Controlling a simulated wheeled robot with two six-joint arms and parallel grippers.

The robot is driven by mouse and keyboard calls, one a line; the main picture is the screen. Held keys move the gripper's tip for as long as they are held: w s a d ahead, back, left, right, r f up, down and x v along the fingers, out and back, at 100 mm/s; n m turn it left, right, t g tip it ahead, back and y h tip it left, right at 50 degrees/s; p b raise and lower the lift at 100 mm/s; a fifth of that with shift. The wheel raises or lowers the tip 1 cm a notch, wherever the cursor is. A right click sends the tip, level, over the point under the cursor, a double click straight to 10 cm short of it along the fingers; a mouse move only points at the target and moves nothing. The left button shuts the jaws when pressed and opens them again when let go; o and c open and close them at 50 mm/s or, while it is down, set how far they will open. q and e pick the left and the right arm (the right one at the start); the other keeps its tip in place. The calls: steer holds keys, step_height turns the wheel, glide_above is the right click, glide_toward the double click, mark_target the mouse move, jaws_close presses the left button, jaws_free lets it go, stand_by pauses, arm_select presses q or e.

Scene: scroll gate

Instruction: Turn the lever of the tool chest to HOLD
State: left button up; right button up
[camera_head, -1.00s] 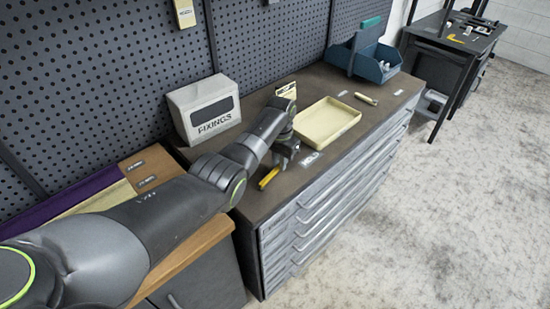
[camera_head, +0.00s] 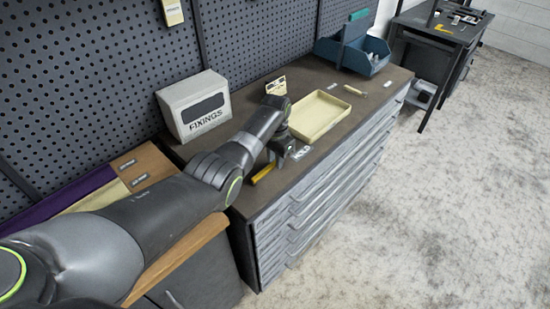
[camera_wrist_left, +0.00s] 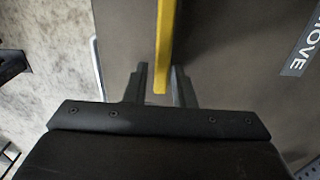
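The tool chest (camera_head: 330,178) is a wide grey cabinet with a dark top and several drawers. Its yellow lever (camera_head: 264,173) lies along the top near the left front corner. My left gripper (camera_head: 284,150) is low over the chest top beside the lever, partly hidden by my arm. In the left wrist view, the lever (camera_wrist_left: 165,40) reaches down between the two fingertips of the left gripper (camera_wrist_left: 160,85), with small gaps on both sides. A label reading MOVE (camera_wrist_left: 303,45) lies to the right there. A small label (camera_head: 300,153) in the head view is too small to read. My right gripper is not in view.
A cream tray (camera_head: 318,115) sits on the chest just beyond my gripper. A FIXINGS box (camera_head: 194,104) stands behind my arm against the pegboard (camera_head: 262,40). A blue bin (camera_head: 362,58) is at the far end. The floor at right is clear.

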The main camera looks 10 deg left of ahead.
arm_select(q)
steer(key=shift+o, duration=1.1)
steer(key=shift+r, duration=0.1)
steer(key=shift+r, duration=0.3)
step_height(320, 180, up, 17)
steer(key=shift+f, duration=0.2)
